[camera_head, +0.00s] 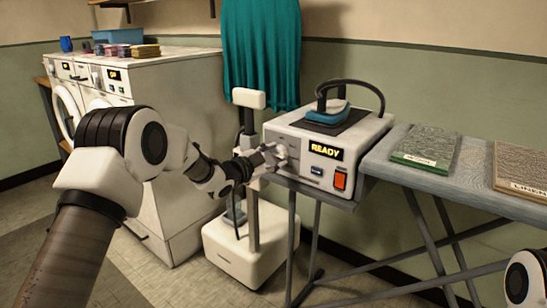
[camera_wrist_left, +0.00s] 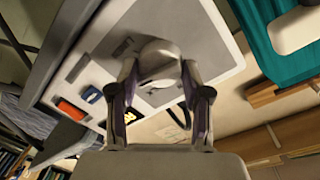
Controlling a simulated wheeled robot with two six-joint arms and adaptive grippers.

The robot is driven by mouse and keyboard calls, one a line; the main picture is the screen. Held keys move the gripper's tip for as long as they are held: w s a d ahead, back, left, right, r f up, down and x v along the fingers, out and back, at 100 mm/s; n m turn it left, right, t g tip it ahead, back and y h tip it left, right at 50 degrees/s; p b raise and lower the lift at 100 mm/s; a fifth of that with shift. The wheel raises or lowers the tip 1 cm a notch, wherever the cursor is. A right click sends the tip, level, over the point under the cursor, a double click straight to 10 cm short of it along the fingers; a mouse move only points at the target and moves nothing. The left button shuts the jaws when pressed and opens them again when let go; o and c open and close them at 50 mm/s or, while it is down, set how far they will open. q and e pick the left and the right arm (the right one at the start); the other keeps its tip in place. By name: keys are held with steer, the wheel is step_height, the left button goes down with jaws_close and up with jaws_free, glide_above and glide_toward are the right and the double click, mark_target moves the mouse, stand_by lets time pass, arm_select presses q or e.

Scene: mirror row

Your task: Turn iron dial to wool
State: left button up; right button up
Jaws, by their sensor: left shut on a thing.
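The iron station (camera_head: 300,130) is a white box on the end of the ironing board, with a lit READY display (camera_head: 326,149) and an orange-red switch (camera_head: 340,179) on its front. A teal iron (camera_head: 328,113) rests on top. My left gripper (camera_head: 274,156) is at the left part of the station's front. In the left wrist view its two fingers are shut on a pale round dial (camera_wrist_left: 158,56), one finger on each side. The dial's setting and marks cannot be read. My right gripper is out of view.
The ironing board (camera_head: 470,180) runs right, carrying a green-edged cloth sample (camera_head: 427,147) and a LINEN sample (camera_head: 522,168). A white wheeled unit (camera_head: 257,245) stands below the station. White washers (camera_head: 130,95) stand at left and a teal curtain (camera_head: 262,50) hangs behind.

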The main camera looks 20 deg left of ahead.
arm_select(q)
steer(key=shift+r, duration=0.1)
steer(key=o, duration=1.2)
steer(key=shift+c, duration=0.2)
steer(key=v, duration=1.2)
